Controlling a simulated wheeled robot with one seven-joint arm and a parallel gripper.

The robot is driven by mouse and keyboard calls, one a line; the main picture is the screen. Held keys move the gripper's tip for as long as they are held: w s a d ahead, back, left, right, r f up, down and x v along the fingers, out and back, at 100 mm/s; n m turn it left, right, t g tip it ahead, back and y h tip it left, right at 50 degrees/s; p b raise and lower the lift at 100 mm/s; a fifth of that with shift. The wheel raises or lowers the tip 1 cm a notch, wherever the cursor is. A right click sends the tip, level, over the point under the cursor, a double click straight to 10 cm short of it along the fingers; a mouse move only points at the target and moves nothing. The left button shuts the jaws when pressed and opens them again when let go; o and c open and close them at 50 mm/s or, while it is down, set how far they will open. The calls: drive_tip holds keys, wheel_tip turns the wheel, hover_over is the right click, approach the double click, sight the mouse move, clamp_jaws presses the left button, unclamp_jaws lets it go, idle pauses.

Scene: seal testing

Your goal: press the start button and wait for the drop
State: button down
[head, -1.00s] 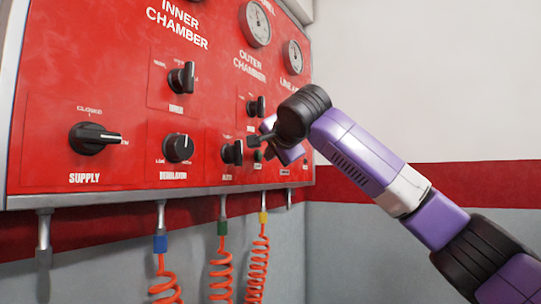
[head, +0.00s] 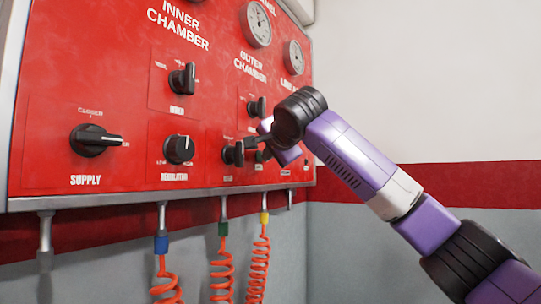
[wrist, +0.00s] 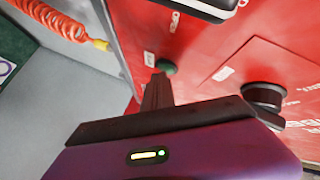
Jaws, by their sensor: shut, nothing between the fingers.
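My gripper (head: 250,143) is shut and empty at the lower right of the red control panel (head: 60,60). Its dark fingers point at the panel, just right of a black knob (head: 233,153). In the wrist view the fingertips (wrist: 160,77) are right by a small round dark green button (wrist: 166,65) on the panel. A label beside it is too blurred to read. I cannot tell whether the tips touch the button. In the head view the gripper hides the button.
Black knobs for supply (head: 95,140) and regulator (head: 178,149) stick out from the panel. Gauges (head: 257,24) sit above. Orange coiled hoses (head: 222,270) hang below the panel edge; one shows in the wrist view (wrist: 55,20). The room right of the panel is clear.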

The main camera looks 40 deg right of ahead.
idle(0.3)
drive_tip(key=shift+s+d+b, duration=0.15)
drive_tip(key=shift+s+b, duration=0.2)
drive_tip(key=shift+s, duration=0.1)
drive_tip(key=s+b, duration=0.1)
drive_tip(key=s, duration=0.1)
drive_tip(key=s+d+b, duration=0.2)
drive_tip(key=s, duration=0.1)
drive_tip(key=shift+s, duration=0.3)
idle(0.9)
